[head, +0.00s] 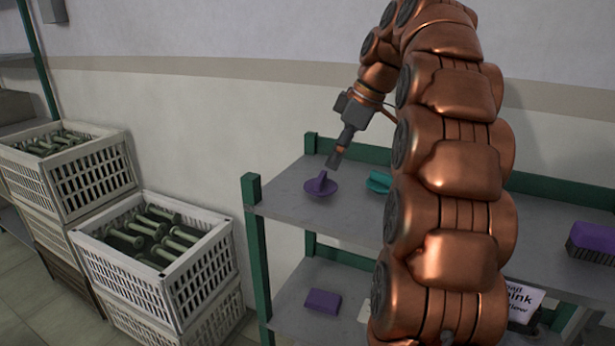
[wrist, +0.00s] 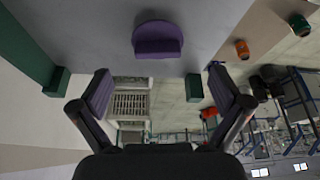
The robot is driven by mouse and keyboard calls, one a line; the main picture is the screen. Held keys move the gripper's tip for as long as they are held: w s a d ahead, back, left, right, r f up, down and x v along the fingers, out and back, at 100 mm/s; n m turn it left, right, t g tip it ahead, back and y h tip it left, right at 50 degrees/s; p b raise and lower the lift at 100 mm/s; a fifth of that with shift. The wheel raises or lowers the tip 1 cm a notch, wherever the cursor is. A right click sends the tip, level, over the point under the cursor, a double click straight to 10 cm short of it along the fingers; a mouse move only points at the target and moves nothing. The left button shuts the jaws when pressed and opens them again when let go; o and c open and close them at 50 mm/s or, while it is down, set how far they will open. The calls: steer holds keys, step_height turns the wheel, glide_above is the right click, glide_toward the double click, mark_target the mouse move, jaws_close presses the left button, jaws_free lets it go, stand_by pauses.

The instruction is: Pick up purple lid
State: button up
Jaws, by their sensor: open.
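The purple lid (head: 320,187) is a round disc with an upright grip across its top. It lies on the grey upper shelf (head: 285,203) near the left end. It also shows in the wrist view (wrist: 158,38), at the top centre beyond the fingertips. My gripper (head: 335,160) is just above and slightly right of the lid in the head view. In the wrist view my gripper (wrist: 160,88) has its two fingers wide apart, with nothing between them. The lid appears apart from the fingers.
A teal lid (head: 379,182) lies close to the right of the purple lid. A purple brush (head: 592,238) is at the shelf's right. Green posts (head: 252,190) edge the shelf. A purple block (head: 322,301) lies on the lower shelf. White crates (head: 165,285) of bobbins stand left.

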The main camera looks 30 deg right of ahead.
mark_target(323, 176)
steer(key=shift+w+f, duration=0.1)
steer(key=shift+w, duration=0.2)
steer(key=shift+p+x, duration=1.65)
steer(key=shift+x, duration=2.05)
steer(key=shift+a, duration=0.15)
steer(key=c, duration=0.8)
